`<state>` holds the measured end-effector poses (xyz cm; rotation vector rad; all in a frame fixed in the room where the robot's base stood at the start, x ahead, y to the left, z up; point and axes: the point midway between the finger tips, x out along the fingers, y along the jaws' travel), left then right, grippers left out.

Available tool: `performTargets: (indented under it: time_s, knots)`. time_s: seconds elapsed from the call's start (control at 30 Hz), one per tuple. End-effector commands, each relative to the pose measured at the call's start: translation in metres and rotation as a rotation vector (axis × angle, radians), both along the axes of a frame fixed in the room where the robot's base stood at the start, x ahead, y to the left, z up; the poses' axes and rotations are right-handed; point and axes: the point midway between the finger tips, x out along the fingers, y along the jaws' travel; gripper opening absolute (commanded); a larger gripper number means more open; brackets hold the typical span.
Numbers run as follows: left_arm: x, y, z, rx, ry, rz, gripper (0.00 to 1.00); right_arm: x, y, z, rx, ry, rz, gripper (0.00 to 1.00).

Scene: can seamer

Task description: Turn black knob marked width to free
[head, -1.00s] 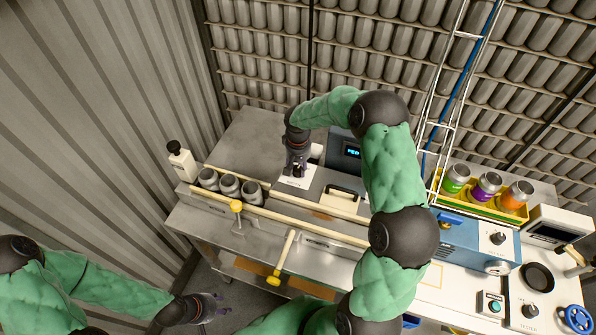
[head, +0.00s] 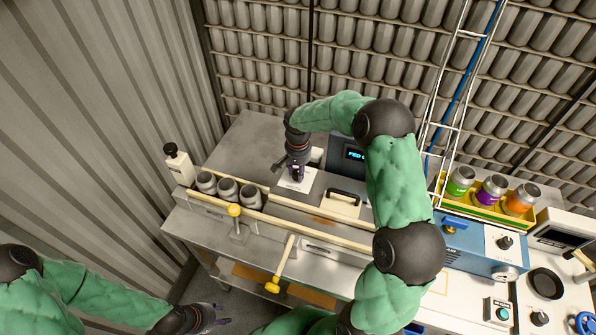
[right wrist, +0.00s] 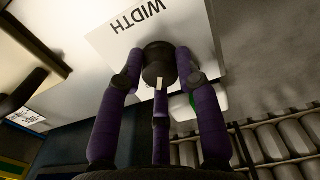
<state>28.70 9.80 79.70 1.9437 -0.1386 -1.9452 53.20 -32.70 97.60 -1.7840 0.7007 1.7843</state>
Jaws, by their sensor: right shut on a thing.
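The black width knob (right wrist: 157,60) sits on a white plate (right wrist: 110,52) marked WIDTH, upside down in the right wrist view. A pale pointer mark shows on the knob. My right gripper (right wrist: 160,80) is shut on the knob, its purple fingers around it. In the head view, my right gripper (head: 296,172) is over the white plate (head: 297,183) and hides the knob. My left gripper (head: 214,318) is low at the left, off the bench and away from the knob, with its fingers apart and empty.
Grey cans (head: 228,188) stand between the rails left of the plate. A white bottle (head: 178,163) stands at the far left. A black handle (head: 346,191) is right of the plate. A display (head: 354,153) is partly hidden by my right arm. Yellow-ended levers (head: 272,286) stick out in front.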

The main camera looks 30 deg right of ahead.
Motion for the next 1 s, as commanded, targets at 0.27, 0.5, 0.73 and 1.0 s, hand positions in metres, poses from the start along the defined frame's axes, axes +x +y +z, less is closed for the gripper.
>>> performTargets:
  time_s: [0.27,0.5,0.73,1.0]
  knots:
    - [0.0,0.0,0.0,0.0,0.0,0.0,0.4,0.0,0.0,0.0,0.001,-0.002,-0.002,0.42]
    - [0.0,0.0,0.0,0.0,0.0,0.0,0.4,0.0,0.0,0.0,0.001,-0.001,-0.001,0.57]
    - [0.0,0.0,0.0,0.0,0.0,0.0,0.4,0.001,0.0,0.004,0.0,-0.001,0.0,0.57]
    - [0.0,0.0,0.0,0.0,0.0,0.0,0.4,0.001,0.0,0.047,-0.001,-0.004,-0.001,0.57]
